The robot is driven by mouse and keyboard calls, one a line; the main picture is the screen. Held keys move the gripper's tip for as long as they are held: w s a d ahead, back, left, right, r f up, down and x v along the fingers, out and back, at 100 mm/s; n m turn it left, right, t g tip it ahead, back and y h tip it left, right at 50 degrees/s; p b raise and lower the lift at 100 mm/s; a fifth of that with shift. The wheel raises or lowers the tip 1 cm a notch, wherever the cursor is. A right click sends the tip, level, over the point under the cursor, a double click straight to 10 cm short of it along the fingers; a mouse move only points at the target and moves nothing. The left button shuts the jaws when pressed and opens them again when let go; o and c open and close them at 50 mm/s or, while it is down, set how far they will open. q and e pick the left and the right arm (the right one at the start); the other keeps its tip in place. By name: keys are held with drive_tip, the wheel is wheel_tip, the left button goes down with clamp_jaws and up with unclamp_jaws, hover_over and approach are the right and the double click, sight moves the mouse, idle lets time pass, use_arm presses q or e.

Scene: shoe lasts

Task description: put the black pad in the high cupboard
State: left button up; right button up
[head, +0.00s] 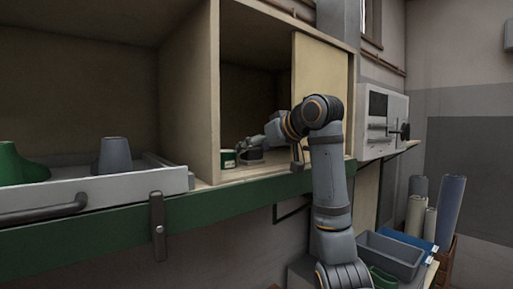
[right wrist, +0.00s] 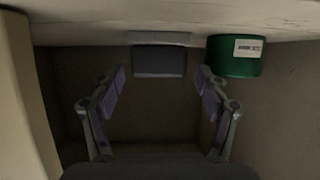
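A dark block on a lighter base, which looks like the black pad (right wrist: 159,61), stands on the floor of the high cupboard (head: 208,95), beside a green can (right wrist: 234,57). The wrist view appears upside down, with the cupboard floor along its top. My right gripper (right wrist: 160,80) is inside the cupboard, open, its two fingers spread wide with a gap on each side of the block. In the head view the right gripper (head: 252,147) is small and partly covers the block. My left gripper is not in view.
A pale sliding door (head: 318,72) covers the cupboard's right part, close to my right arm. An upright divider stands to the left. The green can (head: 228,158) is close by the gripper. A drawer (head: 110,188) with green and grey shapes is at left.

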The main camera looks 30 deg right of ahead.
drive_tip(key=shift+s+d+r, duration=0.1)
drive_tip(key=b+v, duration=0.2)
drive_tip(key=v, duration=0.5)
drive_tip(key=shift+s+b, duration=0.15)
drive_tip(key=shift+b, duration=0.15)
drive_tip(key=p+v, duration=0.4)
drive_tip(key=shift+s+r, duration=0.15)
drive_tip(key=shift+s, duration=0.15)
